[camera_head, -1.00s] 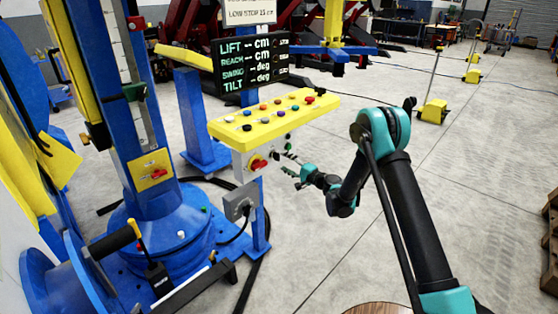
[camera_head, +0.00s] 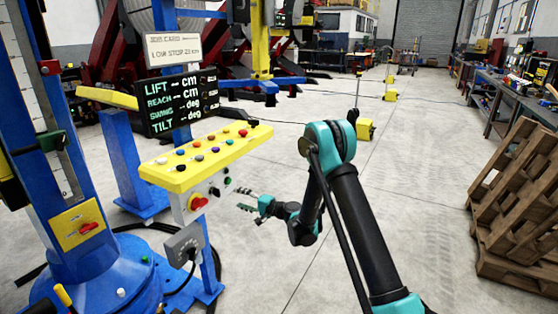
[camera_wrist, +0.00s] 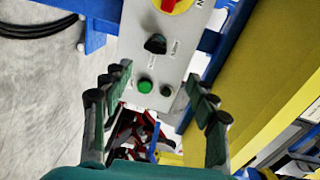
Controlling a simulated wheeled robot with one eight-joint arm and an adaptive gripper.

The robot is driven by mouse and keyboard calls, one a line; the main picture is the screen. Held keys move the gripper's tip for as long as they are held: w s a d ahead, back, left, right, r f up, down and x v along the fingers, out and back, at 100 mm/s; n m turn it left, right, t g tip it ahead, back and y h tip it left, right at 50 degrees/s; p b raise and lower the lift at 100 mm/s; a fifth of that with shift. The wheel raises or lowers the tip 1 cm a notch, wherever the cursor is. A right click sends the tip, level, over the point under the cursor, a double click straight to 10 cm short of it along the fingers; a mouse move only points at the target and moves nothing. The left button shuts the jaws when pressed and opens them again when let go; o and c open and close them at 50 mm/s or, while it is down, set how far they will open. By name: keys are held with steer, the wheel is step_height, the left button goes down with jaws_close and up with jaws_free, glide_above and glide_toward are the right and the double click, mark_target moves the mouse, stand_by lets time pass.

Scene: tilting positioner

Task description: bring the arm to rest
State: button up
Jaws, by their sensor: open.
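My arm reaches from the lower right of the head view, with its elbow raised in the middle. My gripper (camera_head: 246,202) is open and empty, just right of the yellow control console (camera_head: 208,157). In the wrist view my gripper (camera_wrist: 158,112) has its two fingers wide apart. Between and beyond them is the grey face of the console (camera_wrist: 180,50), with a green button (camera_wrist: 145,86), a dark button and a black knob (camera_wrist: 155,43). A red rotary switch (camera_wrist: 168,5) is cut off at the top edge. No contact with the console shows.
The dark display (camera_head: 180,100) reads LIFT, REACH, SWING and TILT with dashes. The blue positioner column (camera_head: 50,130) stands at the left. Wooden pallets (camera_head: 520,200) and a workbench (camera_head: 500,95) are at the right. The floor (camera_head: 420,170) between is clear.

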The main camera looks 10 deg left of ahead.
steer(key=s+d+r+n+h, duration=0.1)
steer(key=s+d+r+h, duration=0.2)
steer(key=d, duration=0.4)
steer(key=s+d+r+n+g+h, duration=0.1)
steer(key=s+d+r+h, duration=0.1)
steer(key=s+d, duration=0.35)
steer(key=s+d+r+n+h, duration=0.1)
steer(key=s+d+r+h, duration=0.15)
steer(key=d, duration=0.65)
steer(key=s+d+f+g+h, duration=0.1)
steer(key=s+d+f+h, duration=0.3)
steer(key=s+d, duration=2)
steer(key=d+h, duration=0.1)
steer(key=h, duration=0.3)
steer(key=shift+s+n+g, duration=0.15)
steer(key=shift+n+g, duration=0.15)
steer(key=shift+o, duration=0.6)
steer(key=shift+f+h, duration=0.1)
steer(key=shift+h, duration=0.15)
